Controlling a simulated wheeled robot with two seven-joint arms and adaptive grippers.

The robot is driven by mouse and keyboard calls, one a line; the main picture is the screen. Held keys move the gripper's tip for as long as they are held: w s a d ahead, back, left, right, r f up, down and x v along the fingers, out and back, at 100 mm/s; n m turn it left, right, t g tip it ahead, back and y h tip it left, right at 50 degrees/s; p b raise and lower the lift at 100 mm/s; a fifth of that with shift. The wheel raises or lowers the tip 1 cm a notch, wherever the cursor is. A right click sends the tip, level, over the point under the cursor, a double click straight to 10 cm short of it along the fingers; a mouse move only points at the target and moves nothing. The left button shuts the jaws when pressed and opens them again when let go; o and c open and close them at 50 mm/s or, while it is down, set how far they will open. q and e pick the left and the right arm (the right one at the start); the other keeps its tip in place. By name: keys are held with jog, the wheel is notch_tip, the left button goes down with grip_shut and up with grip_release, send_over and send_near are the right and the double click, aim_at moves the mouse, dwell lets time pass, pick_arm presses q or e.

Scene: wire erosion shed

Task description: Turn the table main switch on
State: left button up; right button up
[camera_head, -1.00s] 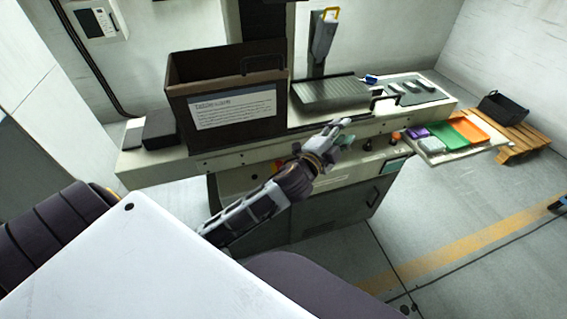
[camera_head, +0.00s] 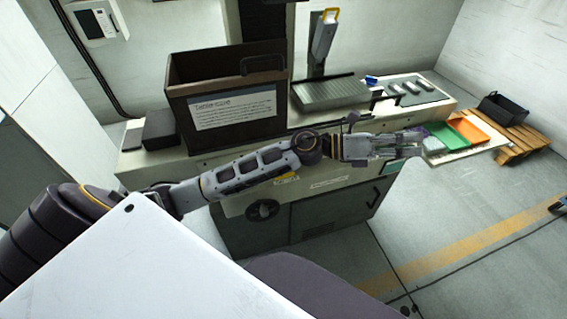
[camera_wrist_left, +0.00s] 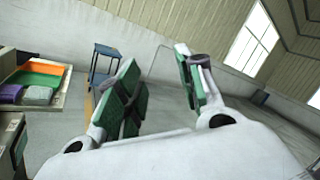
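The grey machine bench (camera_head: 330,209) stands ahead, its front control strip largely behind my left arm. I cannot pick out the table main switch; the arm covers most of the strip's knobs. My left gripper (camera_head: 414,145) reaches right across the front of the bench, near its right end. In the left wrist view its green-padded fingers (camera_wrist_left: 157,80) are spread apart with nothing between them. They point at open room, with the bench edge at the far left. My right gripper is in neither view.
A dark handwheel (camera_head: 263,210) sits on the bench front below my arm. A brown labelled box (camera_head: 225,75) stands on the bench top. Green (camera_head: 440,137) and orange (camera_head: 470,128) trays lie at the right. The floor in front is clear.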

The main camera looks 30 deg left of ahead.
pick_arm(q)
jog(key=a+f+m+g+y, duration=0.75)
jog(key=f+m, duration=0.25)
jog(key=f, duration=0.3)
jog(key=w+a+f+m+y, duration=0.1)
jog(key=a+y, duration=1)
jog(key=a, duration=1.5)
jog(key=shift+w+f+m+g, duration=0.2)
jog(key=shift+w+m+g, duration=0.15)
jog(key=shift+w, duration=0.3)
jog(key=shift+f, duration=0.1)
jog(key=shift+f+p, duration=0.3)
jog(key=shift+f, duration=6.5)
jog(key=shift+c, duration=0.5)
grip_shut()
